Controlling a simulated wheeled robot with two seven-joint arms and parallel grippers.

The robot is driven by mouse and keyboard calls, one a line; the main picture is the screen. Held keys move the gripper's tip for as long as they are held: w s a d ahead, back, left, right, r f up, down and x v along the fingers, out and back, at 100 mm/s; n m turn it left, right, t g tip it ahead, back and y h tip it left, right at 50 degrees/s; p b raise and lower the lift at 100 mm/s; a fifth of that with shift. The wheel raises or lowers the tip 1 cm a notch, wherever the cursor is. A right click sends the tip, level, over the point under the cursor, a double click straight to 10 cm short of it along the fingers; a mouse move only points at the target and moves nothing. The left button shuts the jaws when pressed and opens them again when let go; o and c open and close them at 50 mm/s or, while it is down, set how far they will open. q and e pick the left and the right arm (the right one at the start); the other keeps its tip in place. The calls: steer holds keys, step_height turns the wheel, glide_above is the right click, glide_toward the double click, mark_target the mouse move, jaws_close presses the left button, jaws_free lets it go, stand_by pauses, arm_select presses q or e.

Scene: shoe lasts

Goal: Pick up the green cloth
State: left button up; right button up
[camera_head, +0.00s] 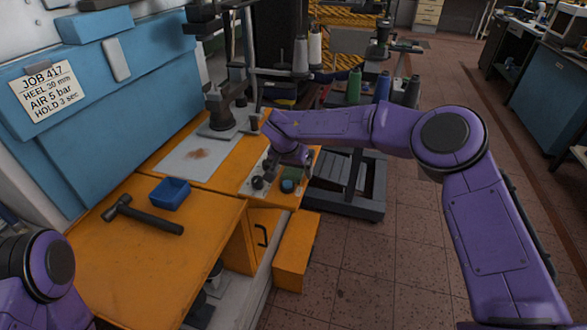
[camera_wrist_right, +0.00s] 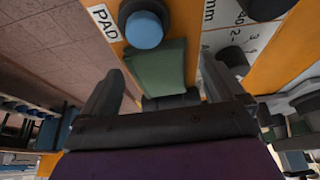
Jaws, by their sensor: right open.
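The green cloth (camera_wrist_right: 158,68) lies on the orange bench beside a blue-topped round black piece (camera_wrist_right: 145,30). In the head view a small part of the cloth (camera_head: 296,173) shows below my right gripper, which partly hides it. My right gripper (camera_head: 287,160) is over the right end of the bench. In the wrist view its two fingers (camera_wrist_right: 160,66) stand wide apart, one on each side of the cloth, with nothing clamped between them. Whether they touch the cloth cannot be told. Only a purple part of my left arm shows at the lower left; its gripper is out of view.
A hammer (camera_head: 145,215) and a blue tray (camera_head: 170,194) lie on the near bench. A dark press (camera_head: 222,118) stands behind my right gripper. Thread spools (camera_head: 354,86) stand on a rack beyond. Black round pieces (camera_head: 257,182) sit close to the cloth. Floor at right is clear.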

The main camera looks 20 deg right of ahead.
steer(key=shift+f, duration=0.15)
steer(key=c, duration=1.1)
steer(key=shift+w+r, duration=0.1)
steer(key=shift+r, duration=0.45)
steer(key=s+r, duration=0.4)
steer(key=s+d+r+b, duration=0.1)
steer(key=s+r, duration=0.3)
steer(key=s, duration=0.1)
steer(key=s+d+r+b, duration=0.1)
steer(key=s+r, duration=0.3)
steer(key=s, duration=0.1)
